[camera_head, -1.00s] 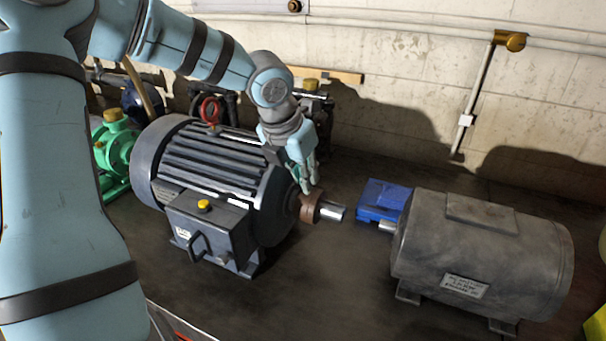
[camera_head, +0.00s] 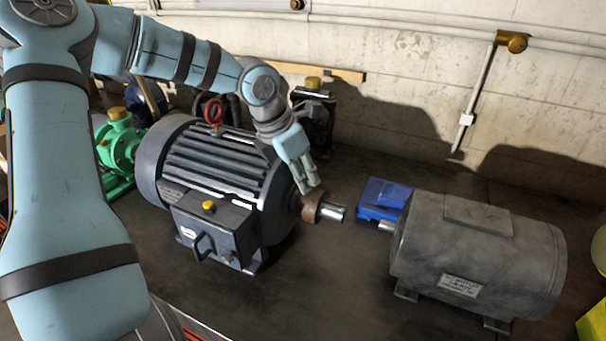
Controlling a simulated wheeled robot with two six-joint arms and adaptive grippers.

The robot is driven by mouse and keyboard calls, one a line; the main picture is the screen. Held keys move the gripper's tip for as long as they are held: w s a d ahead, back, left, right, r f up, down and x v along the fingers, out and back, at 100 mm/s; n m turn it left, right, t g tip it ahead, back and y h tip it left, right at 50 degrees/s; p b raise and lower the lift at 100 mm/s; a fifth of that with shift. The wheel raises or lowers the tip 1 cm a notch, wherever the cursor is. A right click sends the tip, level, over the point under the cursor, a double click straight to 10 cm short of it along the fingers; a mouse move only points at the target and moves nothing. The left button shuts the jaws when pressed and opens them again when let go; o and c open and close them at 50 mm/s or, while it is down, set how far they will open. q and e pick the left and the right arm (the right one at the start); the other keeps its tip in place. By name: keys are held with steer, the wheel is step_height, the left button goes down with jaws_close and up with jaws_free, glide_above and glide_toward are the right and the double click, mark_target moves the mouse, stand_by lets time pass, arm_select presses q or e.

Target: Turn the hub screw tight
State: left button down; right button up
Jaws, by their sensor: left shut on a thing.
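A dark finned motor (camera_head: 222,178) with a red lifting eye and a front terminal box stands left of centre. A brown hub (camera_head: 313,208) sits on its silver shaft (camera_head: 334,212), which points right. My left gripper (camera_head: 307,187) comes down from above with its fingertips at the top of the hub. It is shut, with the fingertips at the hub's upper side. The hub screw itself is hidden by the fingers or too small to see. My right gripper is not in view.
A grey motor (camera_head: 475,255) with a label plate stands at the right, its shaft facing the hub. A blue block (camera_head: 383,196) lies behind that shaft. A green pump (camera_head: 117,150) stands at the far left. Dark bench top is clear in front of the finned motor.

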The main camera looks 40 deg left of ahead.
arm_select(q)
steer(key=c, duration=1.8)
jaws_free()
steer(key=shift+w, duration=0.1)
steer(key=shift+c, duration=0.2)
